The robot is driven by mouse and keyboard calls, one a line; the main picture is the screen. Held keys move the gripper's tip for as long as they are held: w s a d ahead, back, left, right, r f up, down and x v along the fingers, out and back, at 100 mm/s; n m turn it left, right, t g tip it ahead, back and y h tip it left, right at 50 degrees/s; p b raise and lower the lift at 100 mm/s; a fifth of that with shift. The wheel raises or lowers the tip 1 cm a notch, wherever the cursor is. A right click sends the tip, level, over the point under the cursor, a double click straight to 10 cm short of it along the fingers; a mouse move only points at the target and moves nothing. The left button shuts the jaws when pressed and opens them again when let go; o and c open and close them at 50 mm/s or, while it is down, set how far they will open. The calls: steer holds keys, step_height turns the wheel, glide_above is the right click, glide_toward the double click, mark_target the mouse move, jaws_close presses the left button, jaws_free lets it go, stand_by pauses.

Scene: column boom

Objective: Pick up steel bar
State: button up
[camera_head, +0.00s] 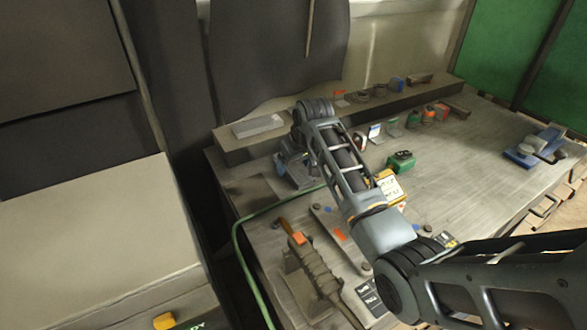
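A flat, light grey metal bar (258,126), which looks like the steel bar, lies on the left part of the raised ledge (236,146) at the back of the workbench. My arm reaches in from the lower right, and its far joint is just right of this bar in the picture. A blue-grey part (294,172) below that joint may be my gripper, but its fingers cannot be made out. I see nothing held. A shorter dark block (456,108) lies near the ledge's right end.
A green cable (240,245) runs over the bench's left edge. A wrapped tool (318,272) lies at the front, a green box (401,161) mid-bench, and a blue vise-like tool (540,146) at right. Several small items line the ledge. The bench right of centre is mostly clear.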

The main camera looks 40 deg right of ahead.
steer(key=c, duration=1.2)
steer(key=shift+c, duration=0.5)
steer(key=shift+r, duration=0.15)
